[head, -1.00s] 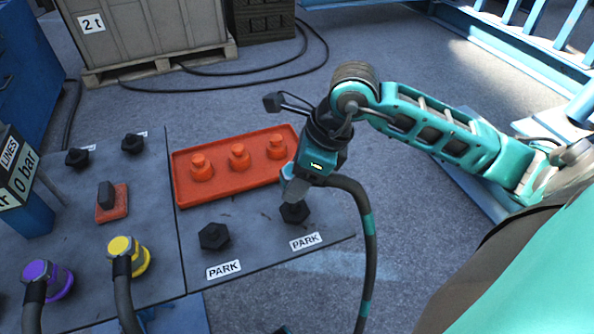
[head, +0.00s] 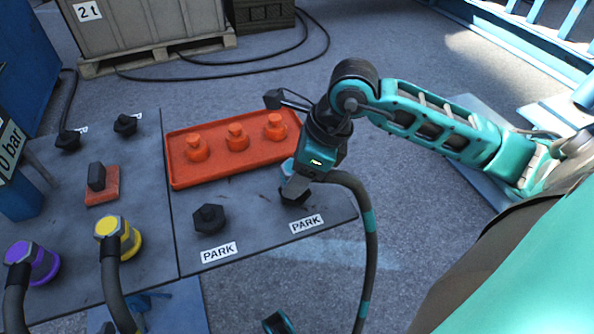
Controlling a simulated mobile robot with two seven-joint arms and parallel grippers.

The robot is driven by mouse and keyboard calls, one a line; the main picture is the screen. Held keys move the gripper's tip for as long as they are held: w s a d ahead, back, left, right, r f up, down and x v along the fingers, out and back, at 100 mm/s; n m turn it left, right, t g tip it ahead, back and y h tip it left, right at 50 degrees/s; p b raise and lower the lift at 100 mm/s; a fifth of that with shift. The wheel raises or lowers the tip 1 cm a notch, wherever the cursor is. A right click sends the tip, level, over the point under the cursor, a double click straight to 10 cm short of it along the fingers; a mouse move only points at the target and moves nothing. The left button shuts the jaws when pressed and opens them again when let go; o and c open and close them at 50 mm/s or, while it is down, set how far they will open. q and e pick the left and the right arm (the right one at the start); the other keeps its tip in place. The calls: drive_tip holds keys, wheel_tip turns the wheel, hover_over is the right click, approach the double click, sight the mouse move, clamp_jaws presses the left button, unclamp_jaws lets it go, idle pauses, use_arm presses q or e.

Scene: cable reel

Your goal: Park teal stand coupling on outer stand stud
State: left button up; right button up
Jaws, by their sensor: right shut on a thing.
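My right gripper (head: 294,187) is shut at the outer stand stud, with the teal stand coupling between its fingers. The coupling is mostly hidden by the fingers and wrist; a small teal patch (head: 288,166) shows beside them. A dark hose with teal bands (head: 370,250) hangs from the wrist area down past the board's right edge. The outer stud (head: 294,198), black, sits behind the right PARK label (head: 306,224), partly covered by the fingertips. I cannot tell whether coupling and stud touch.
A second black stud (head: 209,219) stands bare at the left PARK label (head: 218,252). An orange tray (head: 178,184) with several orange caps lies behind. Yellow (head: 118,236) and purple (head: 33,264) couplings with hoses stand left. Open floor lies right of the board.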

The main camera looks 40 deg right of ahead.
use_arm(q)
drive_tip(key=shift+s+a+f, duration=0.1)
use_arm(e)
drive_tip(key=shift+f, duration=0.4)
use_arm(q)
drive_tip(key=shift+f, duration=0.1)
use_arm(e)
drive_tip(key=o, duration=1.2)
drive_tip(key=shift+o, duration=0.2)
drive_tip(key=shift+r, duration=0.25)
use_arm(q)
drive_tip(key=shift+s+a+r+y+p, duration=0.15)
drive_tip(key=shift+a+r+p, duration=0.2)
drive_tip(key=shift+p, duration=0.45)
drive_tip(key=shift+a+r+y+p, duration=0.15)
drive_tip(key=shift+r+p, duration=0.25)
drive_tip(key=shift+p, duration=0.4)
use_arm(e)
drive_tip(key=v, duration=1.2)
drive_tip(key=shift+r, duration=0.2)
